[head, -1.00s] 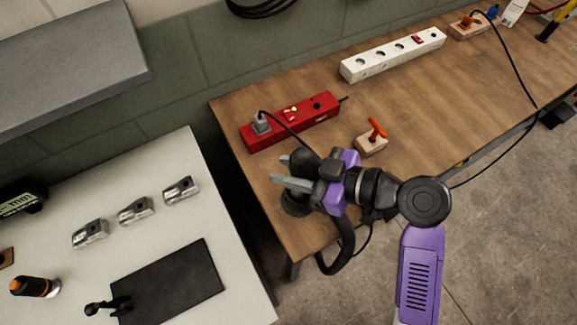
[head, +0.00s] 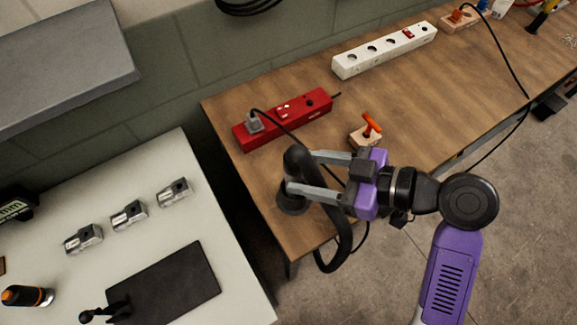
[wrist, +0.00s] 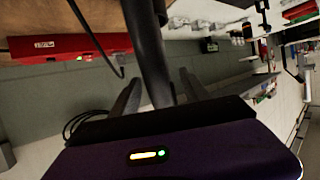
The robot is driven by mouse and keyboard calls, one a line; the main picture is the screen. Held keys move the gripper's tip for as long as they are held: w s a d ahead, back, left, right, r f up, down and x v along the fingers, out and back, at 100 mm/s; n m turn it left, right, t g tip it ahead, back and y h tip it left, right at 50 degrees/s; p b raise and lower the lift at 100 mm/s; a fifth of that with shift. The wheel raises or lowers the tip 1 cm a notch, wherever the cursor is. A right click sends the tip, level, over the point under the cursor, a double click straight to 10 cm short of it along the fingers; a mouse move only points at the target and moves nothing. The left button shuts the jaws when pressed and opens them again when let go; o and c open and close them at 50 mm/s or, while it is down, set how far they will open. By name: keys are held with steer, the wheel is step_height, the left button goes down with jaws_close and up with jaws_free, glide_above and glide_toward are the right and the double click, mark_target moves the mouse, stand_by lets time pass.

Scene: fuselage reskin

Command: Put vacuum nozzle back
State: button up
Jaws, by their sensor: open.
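The black vacuum nozzle (head: 297,162) stands on the wooden bench near its left front corner. Its round dark foot (head: 292,204) rests on the bench top, and a black hose (head: 340,245) loops down over the front edge. My gripper (head: 300,171) is open, with its two grey fingers reaching left at the nozzle's upper part. In the wrist view the black tube (wrist: 148,50) runs between the two dark fingers (wrist: 157,85). Whether either finger touches it I cannot tell.
On the bench are a red power strip (head: 314,101) with a plug and cord, a wooden block with an orange handle (head: 368,130), and a white power strip (head: 385,50). A pale table (head: 135,170) stands left, across a gap. A grey shelf (head: 60,60) hangs above.

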steer(key=v, duration=0.6)
steer(key=shift+d, duration=0.1)
steer(key=f+m+t+h, duration=0.1)
steer(key=f+m, duration=0.1)
steer(key=d+f+m+t+h, duration=0.1)
steer(key=f+m, duration=0.2)
steer(key=s+f+m+t+h, duration=0.1)
steer(key=f+m+t, duration=0.1)
steer(key=f, duration=0.1)
steer(key=shift+d+f, duration=0.15)
steer(key=shift+d, duration=0.05)
steer(key=s+d+f+m+t+h, duration=0.3)
steer(key=s+d+f+m+h, duration=0.3)
steer(key=s+d, duration=0.1)
steer(key=s+d+r+t+h, duration=0.1)
steer(key=s+r+h, duration=0.1)
steer(key=s+r, duration=0.2)
steer(key=s+d+r+m+t+h, duration=0.1)
steer(key=s+d+r+t, duration=0.1)
steer(key=s+r, duration=0.3)
steer(key=s, duration=0.4)
steer(key=shift+s+d+h, duration=0.3)
steer(key=shift+d+h, duration=0.05)
steer(key=shift+h, duration=0.05)
steer(key=shift+r, duration=0.15)
